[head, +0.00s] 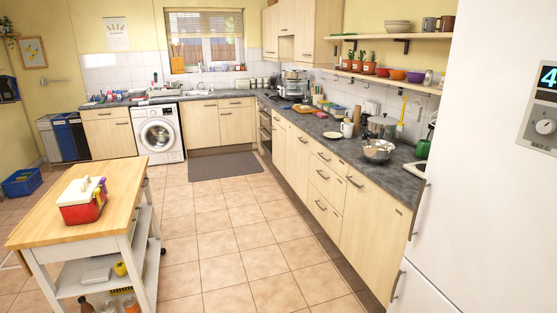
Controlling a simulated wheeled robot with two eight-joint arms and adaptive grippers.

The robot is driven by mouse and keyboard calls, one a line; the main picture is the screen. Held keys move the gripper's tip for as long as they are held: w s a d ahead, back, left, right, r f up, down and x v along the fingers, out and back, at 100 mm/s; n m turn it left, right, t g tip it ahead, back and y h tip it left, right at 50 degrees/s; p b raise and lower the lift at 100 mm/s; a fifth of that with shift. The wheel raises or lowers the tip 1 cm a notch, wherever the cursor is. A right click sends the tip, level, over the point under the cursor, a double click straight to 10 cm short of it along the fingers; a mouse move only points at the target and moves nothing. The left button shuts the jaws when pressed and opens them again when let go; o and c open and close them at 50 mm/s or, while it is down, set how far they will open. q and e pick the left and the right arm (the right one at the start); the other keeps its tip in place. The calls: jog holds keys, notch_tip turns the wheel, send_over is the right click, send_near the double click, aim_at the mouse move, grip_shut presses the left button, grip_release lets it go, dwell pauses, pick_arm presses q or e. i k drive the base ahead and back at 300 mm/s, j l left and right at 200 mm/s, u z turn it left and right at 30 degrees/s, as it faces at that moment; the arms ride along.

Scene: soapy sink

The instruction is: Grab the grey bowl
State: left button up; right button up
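A silvery-grey metal bowl (378,151) stands on the dark worktop at the right, with light-coloured contents or reflections in it. A stack of pale greyish bowls (397,27) sits on the upper wall shelf (400,37). I cannot tell which of these is the grey bowl. The sink (200,92) is on the far counter under the window; its inside is too small and shallow in view to make out. Neither of my grippers is in view.
A wooden-topped trolley (127,187) with a red toolbox-like box (81,201) stands at the left front. A white fridge (490,140) fills the right side. The tiled floor (220,230) between is free, with a dark mat (225,166) further back.

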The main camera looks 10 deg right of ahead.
aim_at(376, 151)
jog(key=i+z, duration=0.15)
jog(key=i, duration=0.4)
jog(key=i+j+z, duration=0.15)
jog(key=i, duration=0.35)
jog(key=i+j+z, duration=0.15)
jog(key=i, duration=0.4)
jog(key=i+j+z, duration=0.15)
jog(key=i, duration=0.35)
jog(key=i+z, duration=0.5)
jog(key=i+j+z, duration=0.15)
jog(key=i+z, duration=0.3)
jog(key=i+j+z, duration=0.3)
jog(key=z, duration=0.2)
jog(key=i+j+z, duration=0.45)
jog(key=k+j, duration=0.05)
